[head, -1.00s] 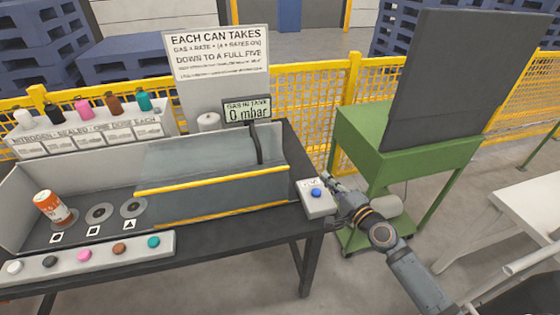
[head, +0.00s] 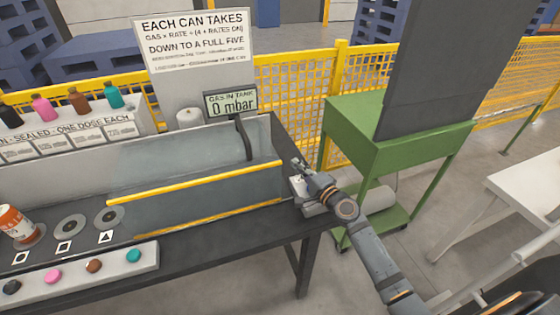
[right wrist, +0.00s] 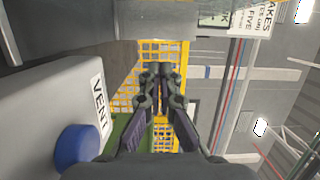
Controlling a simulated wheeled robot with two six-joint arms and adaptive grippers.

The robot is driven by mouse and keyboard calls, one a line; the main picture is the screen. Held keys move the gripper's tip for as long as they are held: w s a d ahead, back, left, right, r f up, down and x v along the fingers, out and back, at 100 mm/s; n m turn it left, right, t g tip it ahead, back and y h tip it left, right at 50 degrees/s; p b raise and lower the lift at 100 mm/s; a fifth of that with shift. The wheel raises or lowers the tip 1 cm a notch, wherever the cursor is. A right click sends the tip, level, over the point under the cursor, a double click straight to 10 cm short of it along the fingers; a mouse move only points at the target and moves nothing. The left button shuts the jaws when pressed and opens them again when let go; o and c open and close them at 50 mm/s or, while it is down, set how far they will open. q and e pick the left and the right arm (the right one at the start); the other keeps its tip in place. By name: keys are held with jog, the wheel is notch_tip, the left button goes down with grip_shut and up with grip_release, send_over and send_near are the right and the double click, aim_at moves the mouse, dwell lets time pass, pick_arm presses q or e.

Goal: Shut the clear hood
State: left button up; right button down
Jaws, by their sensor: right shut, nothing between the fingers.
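The clear hood (head: 195,199), with yellow strips along its edges, sits over the right part of the long trough in the head view. The left part, where an orange-and-white can (head: 17,225) stands, is uncovered. My right gripper (head: 296,166) is shut and empty, just off the hood's right end, at the small vent box (head: 297,187). I cannot tell whether it touches anything. In the right wrist view the shut fingers (right wrist: 160,72) point past the box's blue button (right wrist: 82,145) and VENT label (right wrist: 99,114). The arm hides the button in the head view. My left gripper is out of view.
A gauge (head: 231,103) reading 0 mbar stands behind the hood, its dark post close to the right end. A button strip (head: 80,271) lies in front of the trough. A green stand (head: 400,140) is to the right, with a yellow fence (head: 300,85) behind.

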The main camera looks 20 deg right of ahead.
jog(key=w+a, duration=0.1)
jog(key=a, duration=0.1)
jog(key=w+a+p, duration=0.1)
jog(key=w, duration=0.1)
jog(key=shift+w+a+r, duration=0.1)
jog(key=shift+a, duration=0.25)
jog(key=shift+a+p, duration=0.35)
jog(key=shift+a, duration=0.3)
